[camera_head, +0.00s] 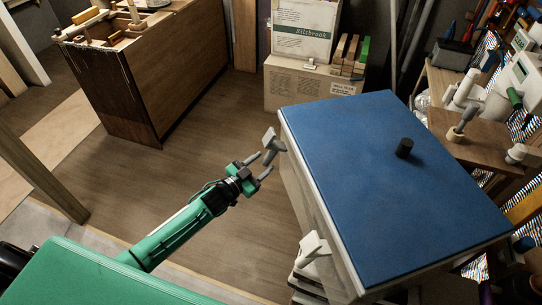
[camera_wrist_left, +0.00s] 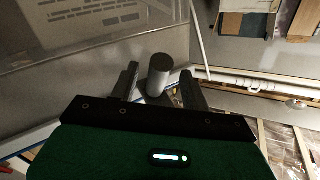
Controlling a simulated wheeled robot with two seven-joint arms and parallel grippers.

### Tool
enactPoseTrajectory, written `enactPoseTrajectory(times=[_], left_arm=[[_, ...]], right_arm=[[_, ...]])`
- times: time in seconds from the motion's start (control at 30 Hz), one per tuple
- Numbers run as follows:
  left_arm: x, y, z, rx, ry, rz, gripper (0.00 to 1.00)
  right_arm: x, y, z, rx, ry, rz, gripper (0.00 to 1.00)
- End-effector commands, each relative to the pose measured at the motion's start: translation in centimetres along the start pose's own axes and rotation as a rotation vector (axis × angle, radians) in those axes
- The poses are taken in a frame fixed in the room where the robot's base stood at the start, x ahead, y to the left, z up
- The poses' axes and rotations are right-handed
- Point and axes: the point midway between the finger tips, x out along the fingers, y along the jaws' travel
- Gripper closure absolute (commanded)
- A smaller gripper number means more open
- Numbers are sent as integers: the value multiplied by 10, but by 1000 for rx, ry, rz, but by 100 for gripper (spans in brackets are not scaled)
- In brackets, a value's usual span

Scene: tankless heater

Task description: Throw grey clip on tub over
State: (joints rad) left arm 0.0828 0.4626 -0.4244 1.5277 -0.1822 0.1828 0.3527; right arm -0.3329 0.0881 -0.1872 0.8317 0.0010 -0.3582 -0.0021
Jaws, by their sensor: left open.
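The tub (camera_head: 320,195) has a pale clear wall and a blue lid (camera_head: 375,190). A grey clip (camera_head: 269,141) sticks out from the lid's far left corner. A second, paler clip (camera_head: 314,246) is on the same side, nearer to me. My left gripper (camera_head: 257,168) is open just left of the tub, with its fingertips close to the far grey clip. In the left wrist view, a grey cylinder-like shape (camera_wrist_left: 159,74) shows between the open fingers (camera_wrist_left: 158,84); I cannot tell whether they touch it. My right gripper is not in view.
Cardboard boxes (camera_head: 300,85) are behind the tub, and a wooden cabinet (camera_head: 150,80) stands at the back left. Cluttered shelves (camera_head: 480,110) are on the right. The wooden floor (camera_head: 215,120) left of the tub is clear.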

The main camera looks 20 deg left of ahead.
Motion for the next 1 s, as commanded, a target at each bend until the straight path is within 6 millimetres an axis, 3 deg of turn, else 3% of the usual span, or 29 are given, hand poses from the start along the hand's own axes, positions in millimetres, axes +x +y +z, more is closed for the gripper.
enactPoseTrajectory(times=[0.1,0.3,0.7,0.93,1.0], left_arm=[[20,0,-1,0,1,-1,53],[40,0,0,-1,0,0,53],[46,0,0,0,0,0,53],[46,0,0,0,0,0,98],[46,0,0,0,0,0,100]], right_arm=[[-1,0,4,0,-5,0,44],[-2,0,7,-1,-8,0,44],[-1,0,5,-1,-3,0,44],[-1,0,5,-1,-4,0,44],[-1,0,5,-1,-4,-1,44]])
